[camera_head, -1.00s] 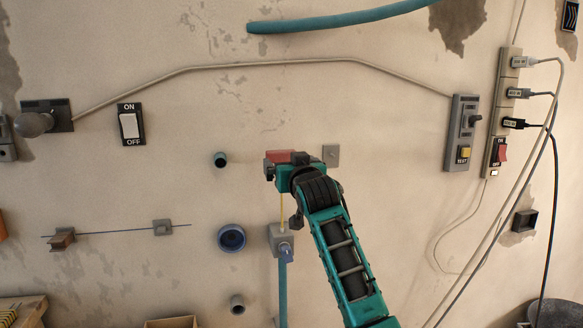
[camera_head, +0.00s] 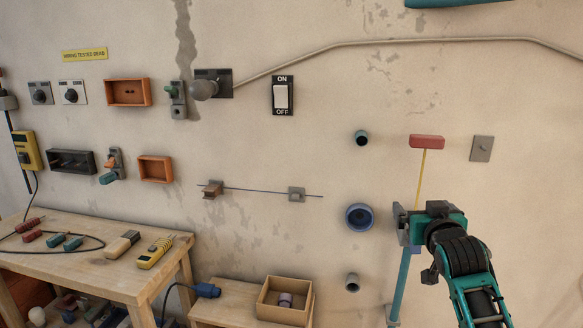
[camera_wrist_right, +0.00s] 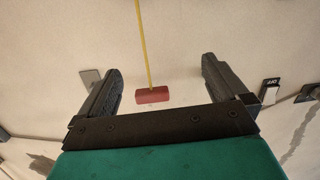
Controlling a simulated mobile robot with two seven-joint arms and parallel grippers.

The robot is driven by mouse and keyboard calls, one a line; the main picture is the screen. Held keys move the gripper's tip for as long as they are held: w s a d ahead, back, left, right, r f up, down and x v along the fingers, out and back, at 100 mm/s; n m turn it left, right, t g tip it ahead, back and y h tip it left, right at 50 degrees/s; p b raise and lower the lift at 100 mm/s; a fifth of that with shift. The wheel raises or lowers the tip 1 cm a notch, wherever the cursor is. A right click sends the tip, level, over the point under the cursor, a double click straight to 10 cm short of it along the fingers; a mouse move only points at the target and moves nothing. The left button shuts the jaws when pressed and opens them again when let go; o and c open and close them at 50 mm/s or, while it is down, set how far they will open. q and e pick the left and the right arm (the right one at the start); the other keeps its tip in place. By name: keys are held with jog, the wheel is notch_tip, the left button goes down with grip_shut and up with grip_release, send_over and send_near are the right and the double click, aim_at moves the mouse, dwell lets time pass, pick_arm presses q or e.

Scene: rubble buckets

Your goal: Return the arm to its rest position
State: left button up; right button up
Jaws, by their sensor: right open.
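My right gripper (camera_head: 402,226) is in front of the wall at the lower right of the head view, its teal arm coming up from the bottom right edge. In the right wrist view its two dark fingers (camera_wrist_right: 163,88) are spread wide with nothing between them. A red block (camera_head: 427,142) on a yellow rod (camera_head: 421,180) stands out above the gripper. The red block (camera_wrist_right: 152,95) also shows beyond the fingers in the wrist view, apart from them. The foot of the rod is hidden behind my gripper. My left gripper is not in view.
A wooden bench (camera_head: 95,262) with tools stands at the left. A lower wooden surface (camera_head: 222,302) holds an open box (camera_head: 284,315). A blue ring socket (camera_head: 359,217) and a teal pipe (camera_head: 399,290) are close to my gripper. The wall at the far right is mostly bare.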

jog(key=s+a+f+n+g+y, duration=0.2)
jog(key=s+a+f, duration=0.2)
jog(key=s+f, duration=0.8)
jog(key=s+a+f+n+g+y, duration=0.15)
jog(key=s+a+f, duration=0.35)
jog(key=s+f, duration=0.7)
jog(key=s+a+f+g+y, duration=0.1)
jog(key=s+a+f+g, duration=0.1)
jog(key=s+f, duration=0.5)
jog(key=shift+s+a+f, duration=0.4)
jog(key=shift+s, duration=0.55)
